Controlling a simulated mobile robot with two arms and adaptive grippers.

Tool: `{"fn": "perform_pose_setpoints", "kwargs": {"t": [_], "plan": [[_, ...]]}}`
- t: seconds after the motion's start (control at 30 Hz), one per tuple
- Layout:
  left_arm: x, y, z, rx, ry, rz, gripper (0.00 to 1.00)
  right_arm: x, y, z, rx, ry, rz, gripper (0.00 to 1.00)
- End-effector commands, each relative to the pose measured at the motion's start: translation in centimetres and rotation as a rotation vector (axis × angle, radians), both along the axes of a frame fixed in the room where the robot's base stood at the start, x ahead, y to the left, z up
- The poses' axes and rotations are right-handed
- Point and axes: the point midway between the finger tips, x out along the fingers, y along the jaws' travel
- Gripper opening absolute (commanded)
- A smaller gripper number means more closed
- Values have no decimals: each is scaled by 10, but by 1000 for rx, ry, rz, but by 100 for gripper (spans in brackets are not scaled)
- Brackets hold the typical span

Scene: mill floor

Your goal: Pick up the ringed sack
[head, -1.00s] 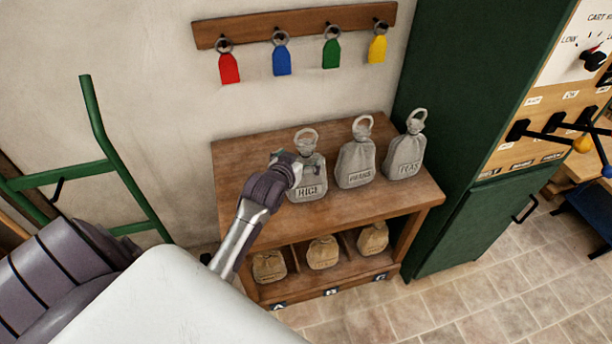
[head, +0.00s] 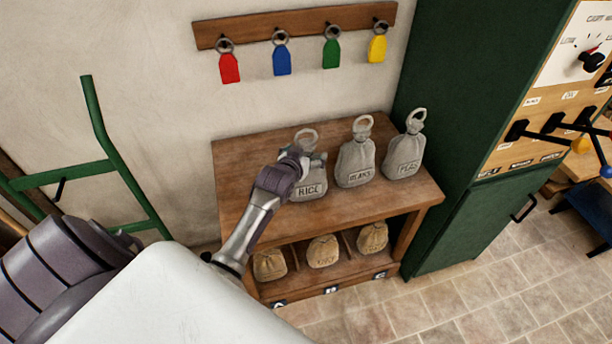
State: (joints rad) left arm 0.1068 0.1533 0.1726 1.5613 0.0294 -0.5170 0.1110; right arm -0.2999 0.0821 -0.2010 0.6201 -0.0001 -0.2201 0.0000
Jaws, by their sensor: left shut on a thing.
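Three grey sacks, each with a ring on top, stand upright in a row on the wooden shelf unit. The sack marked RICE (head: 311,187) is at the left, the BEANS sack (head: 355,165) in the middle and the PEAS sack (head: 404,158) at the right. My left gripper (head: 304,157) is at the neck of the RICE sack, just under its ring, and is shut on it. The gripper hides part of the sack's upper left side. The sack appears to rest on the top board. My right gripper is not in view.
The wooden shelf unit (head: 245,160) has tan sacks in its lower compartments, marked A, B and C. Coloured tags hang on a wall rack (head: 300,24) above. A green cabinet (head: 450,110) stands close at the right. A green hand truck (head: 97,125) stands at the left.

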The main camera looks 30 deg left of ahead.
Motion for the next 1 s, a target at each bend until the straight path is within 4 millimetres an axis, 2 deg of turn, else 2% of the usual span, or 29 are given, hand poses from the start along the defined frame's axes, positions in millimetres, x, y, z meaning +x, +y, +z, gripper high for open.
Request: {"fn": "perform_pose_setpoints", "kwargs": {"t": [0.03,0.1,0.47,0.8,1.0], "plan": [[0,0,0,0,1,1,38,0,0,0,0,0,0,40],[0,0,0,0,1,1,27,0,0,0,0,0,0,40],[2,1,13,4,-10,1,26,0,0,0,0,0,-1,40],[2,1,72,3,-14,0,26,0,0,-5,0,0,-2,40],[2,1,97,3,-12,1,26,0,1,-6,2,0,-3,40]]}}
